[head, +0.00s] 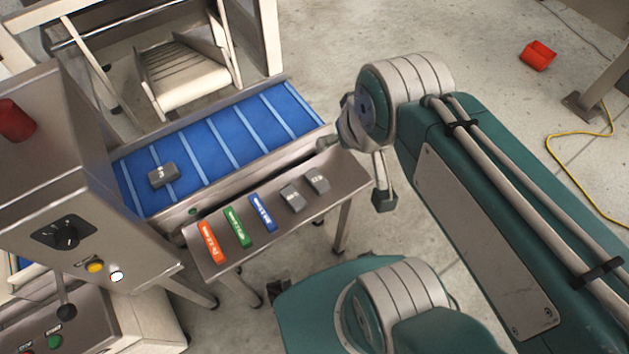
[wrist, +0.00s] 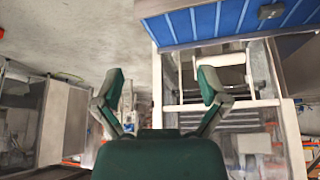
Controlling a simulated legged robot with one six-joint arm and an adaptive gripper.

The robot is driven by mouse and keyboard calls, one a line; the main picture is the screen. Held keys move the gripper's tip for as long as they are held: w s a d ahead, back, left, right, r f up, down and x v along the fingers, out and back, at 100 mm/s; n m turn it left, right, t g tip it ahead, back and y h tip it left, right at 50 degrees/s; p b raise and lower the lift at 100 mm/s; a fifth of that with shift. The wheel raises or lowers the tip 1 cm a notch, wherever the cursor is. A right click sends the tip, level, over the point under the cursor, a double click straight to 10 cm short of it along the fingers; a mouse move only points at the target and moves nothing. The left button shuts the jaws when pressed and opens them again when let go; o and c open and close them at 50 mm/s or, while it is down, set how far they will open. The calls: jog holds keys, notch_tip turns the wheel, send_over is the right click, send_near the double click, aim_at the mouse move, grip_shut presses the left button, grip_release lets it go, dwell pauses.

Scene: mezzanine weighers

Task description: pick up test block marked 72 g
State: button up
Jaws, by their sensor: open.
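Three grey blocks show in the head view, and I cannot read 72 g on any of them. One grey block (head: 163,174) lies on the blue belt, and it also shows in the wrist view (wrist: 271,11). Two more, a left grey block (head: 293,198) and a right grey block (head: 317,180), lie on the metal shelf (head: 228,271) in front of the belt. My gripper (wrist: 161,82) is open and empty, its two fingers spread apart. In the head view it hangs beyond the right end of the shelf, partly hidden by my arm, apart from the blocks.
Orange (head: 211,242), green (head: 237,228) and blue (head: 262,213) pieces lie on the shelf, left of the grey pair. The ribbed blue belt (head: 235,133) runs behind. A control cabinet (head: 120,225) stands at left. Open floor lies at right, with a red container (head: 538,55) and yellow cable.

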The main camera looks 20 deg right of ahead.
jog(key=shift+o, duration=0.5)
jog(key=shift+d, duration=0.75)
jog(key=n+g, duration=0.4)
jog(key=g, duration=0.2)
send_over(316, 177)
jog(key=a, duration=0.1)
notch_tip(316, 177, down, 27)
notch_tip(316, 177, down, 5)
jog(key=shift+w+f, duration=0.15)
jog(key=shift+f, duration=0.05)
jog(key=f, duration=0.3)
jog(key=d+f, duration=0.1)
jog(key=f, duration=0.1)
jog(key=shift+s+f, duration=0.2)
jog(key=shift+f, duration=0.1)
jog(key=c, duration=1.2)
